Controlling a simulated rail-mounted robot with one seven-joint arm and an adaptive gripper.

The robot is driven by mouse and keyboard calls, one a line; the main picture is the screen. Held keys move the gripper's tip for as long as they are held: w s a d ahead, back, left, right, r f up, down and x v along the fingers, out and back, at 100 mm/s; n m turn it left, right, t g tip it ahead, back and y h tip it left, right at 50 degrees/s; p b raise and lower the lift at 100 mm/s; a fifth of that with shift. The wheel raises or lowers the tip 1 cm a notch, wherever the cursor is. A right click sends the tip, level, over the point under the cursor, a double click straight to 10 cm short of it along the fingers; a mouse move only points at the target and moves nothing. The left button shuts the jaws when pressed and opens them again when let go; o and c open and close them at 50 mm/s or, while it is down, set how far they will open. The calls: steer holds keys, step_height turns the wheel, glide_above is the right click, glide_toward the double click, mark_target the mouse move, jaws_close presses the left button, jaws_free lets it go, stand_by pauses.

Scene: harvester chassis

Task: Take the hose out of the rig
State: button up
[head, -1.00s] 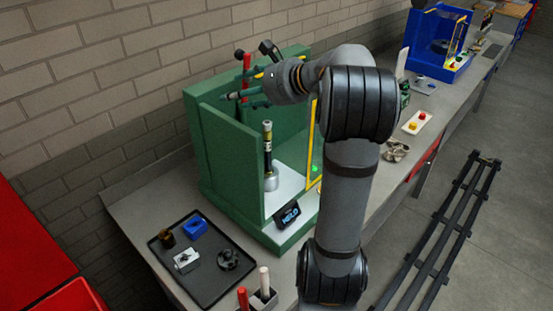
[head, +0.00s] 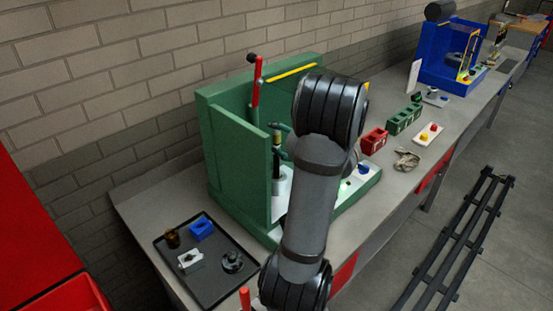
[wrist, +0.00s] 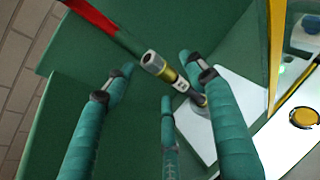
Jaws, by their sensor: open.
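The green rig (head: 232,165) stands on the bench in the head view, with its near panel hiding part of the inside. The hose is upright in a pale holder (head: 284,182), mostly hidden there by the panel and my fingers. In the wrist view the hose (wrist: 166,72) shows a metal hex end, gold bands and a white label, with its lower end in a round base on a white plate (wrist: 225,85). My gripper (head: 279,142) is inside the rig at the hose's upper part. In the wrist view its teal fingers (wrist: 155,80) are open on either side of the hose, with visible gaps.
A red lever (head: 257,85) rises at the rig's back; its red part also crosses the upper left of the wrist view (wrist: 95,18). A yellow-edged panel (wrist: 273,45) stands to the right. A black tray (head: 207,285) with small parts lies left; red and green blocks (head: 374,141) lie right.

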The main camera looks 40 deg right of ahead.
mark_target(276, 136)
steer(key=x, duration=0.2)
steer(key=p+x, duration=0.1)
steer(key=x, duration=0.1)
steer(key=shift+w+a+f, duration=0.15)
steer(key=shift+w, duration=0.25)
steer(key=shift+c, duration=0.2)
jaws_close()
stand_by(0.6)
